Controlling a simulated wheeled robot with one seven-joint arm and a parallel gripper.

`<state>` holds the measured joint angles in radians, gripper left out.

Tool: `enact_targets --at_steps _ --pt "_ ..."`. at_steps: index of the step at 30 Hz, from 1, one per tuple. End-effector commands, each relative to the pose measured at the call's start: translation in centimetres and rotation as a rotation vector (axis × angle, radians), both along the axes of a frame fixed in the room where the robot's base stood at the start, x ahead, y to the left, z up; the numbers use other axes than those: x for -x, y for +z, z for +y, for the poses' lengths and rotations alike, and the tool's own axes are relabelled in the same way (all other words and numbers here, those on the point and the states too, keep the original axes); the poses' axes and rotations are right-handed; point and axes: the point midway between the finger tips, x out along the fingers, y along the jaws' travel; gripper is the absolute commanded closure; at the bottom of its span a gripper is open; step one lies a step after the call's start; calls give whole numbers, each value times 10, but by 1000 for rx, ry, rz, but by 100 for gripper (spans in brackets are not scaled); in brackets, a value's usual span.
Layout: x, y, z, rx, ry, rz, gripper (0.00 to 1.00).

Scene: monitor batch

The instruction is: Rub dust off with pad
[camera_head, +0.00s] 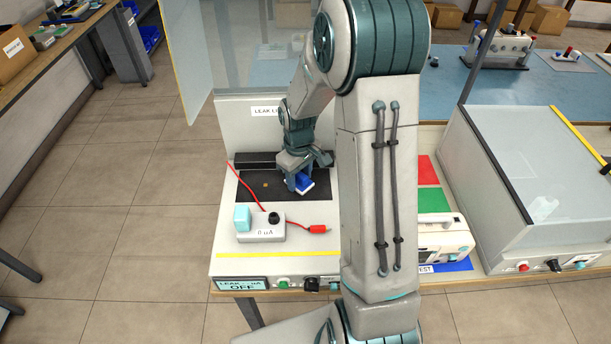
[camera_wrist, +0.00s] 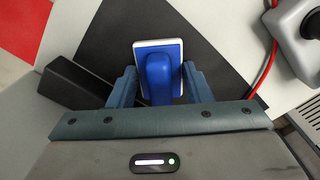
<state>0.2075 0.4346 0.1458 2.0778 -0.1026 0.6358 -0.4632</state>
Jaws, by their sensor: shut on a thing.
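My gripper (camera_head: 301,183) is shut on a blue pad (camera_head: 304,184) with a white lower edge. In the wrist view the pad (camera_wrist: 158,75) sits between both fingers of my gripper (camera_wrist: 158,85), held by its raised blue grip. The pad is over the black mat (camera_head: 258,184) of the bench station; whether it touches the mat I cannot tell. A small brownish spot (camera_head: 266,184) lies on the mat, left of the pad. The arm hides the right part of the station.
A grey box (camera_head: 260,231) with a black knob, a light blue block (camera_head: 242,218) and a red lead (camera_head: 318,229) are in front of the mat. A white device (camera_head: 443,240) stands to the right, beside a clear-lidded case (camera_head: 530,170). A upright panel stands behind the mat.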

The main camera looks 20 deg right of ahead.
Motion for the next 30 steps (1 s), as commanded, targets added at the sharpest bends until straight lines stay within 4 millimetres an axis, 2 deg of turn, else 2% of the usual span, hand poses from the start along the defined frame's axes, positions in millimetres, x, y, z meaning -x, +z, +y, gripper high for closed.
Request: enact_targets --at_steps 5,11,19,30 --pt "-4 0 15 -1 4 2 81" --pt "-6 0 20 -1 2 2 81" --pt "-12 0 37 -1 2 0 81" --pt "-12 3 39 -1 0 0 81"
